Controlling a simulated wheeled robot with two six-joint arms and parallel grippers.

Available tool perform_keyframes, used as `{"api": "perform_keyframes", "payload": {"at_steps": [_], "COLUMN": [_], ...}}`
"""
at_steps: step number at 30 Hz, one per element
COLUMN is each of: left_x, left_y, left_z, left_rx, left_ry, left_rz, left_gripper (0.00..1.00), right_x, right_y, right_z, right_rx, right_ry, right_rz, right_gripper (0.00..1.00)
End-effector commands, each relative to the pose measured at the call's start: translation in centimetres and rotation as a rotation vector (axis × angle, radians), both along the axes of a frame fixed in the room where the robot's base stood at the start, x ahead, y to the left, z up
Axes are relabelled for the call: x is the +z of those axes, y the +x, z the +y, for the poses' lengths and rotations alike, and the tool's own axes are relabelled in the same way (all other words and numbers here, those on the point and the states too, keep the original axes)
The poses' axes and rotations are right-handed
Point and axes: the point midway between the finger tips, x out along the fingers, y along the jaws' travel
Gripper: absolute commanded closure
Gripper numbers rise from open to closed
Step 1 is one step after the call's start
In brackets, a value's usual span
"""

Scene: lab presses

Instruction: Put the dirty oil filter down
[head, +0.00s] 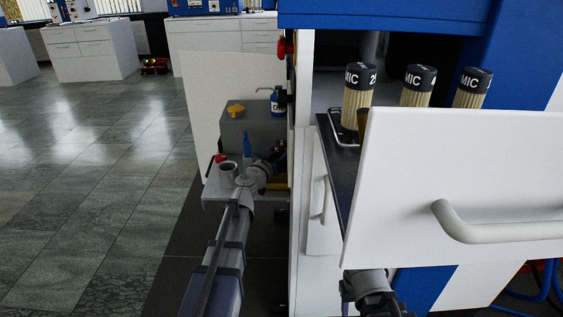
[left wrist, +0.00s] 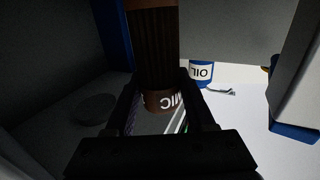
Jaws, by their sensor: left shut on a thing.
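The dirty oil filter (left wrist: 155,45) is a dark brown ribbed cylinder in the left wrist view. Its lettered end cap points down toward my gripper in that picture. My left gripper (left wrist: 163,112) is shut on it, with one dark finger on each side. In the head view my left gripper (head: 275,168) is beside the machine's left edge, close to a small grey shelf (head: 215,197). The filter cannot be made out clearly there. A piece of my right arm shows at the bottom of the head view, but its gripper does not.
Three pale pleated filters (head: 415,88) with black caps stand in an open white drawer (head: 450,185) on the right. An oil container (left wrist: 201,73) is beyond my left gripper. The floor at left is clear.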

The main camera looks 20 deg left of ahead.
Motion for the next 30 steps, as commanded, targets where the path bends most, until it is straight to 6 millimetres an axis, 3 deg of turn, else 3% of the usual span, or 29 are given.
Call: {"api": "perform_keyframes", "payload": {"at_steps": [7, 21, 22, 30], "left_x": [-3.3, -3.8, -3.7, -3.6], "left_y": [0.0, 0.0, 0.0, 0.0], "left_z": [0.0, 0.0, 0.0, 0.0], "left_rx": [0.0, 0.0, 0.0, 0.0], "left_ry": [0.0, 0.0, 0.0, 0.0], "left_rz": [0.0, 0.0, 0.0, 0.0], "left_gripper": [1.0, 1.0, 0.42, 0.16], "right_x": [-3.3, -3.8, -3.6, -3.6], "right_y": [0.0, 0.0, 0.0, 0.0], "right_z": [0.0, 0.0, 0.0, 0.0], "right_rx": [-0.007, -0.01, -0.009, -0.009], "right_ry": [0.0, 0.0, 0.0, 0.0], "right_rz": [-0.001, -0.001, -0.001, -0.001], "right_gripper": [0.5, 0.5, 0.5, 0.5]}}
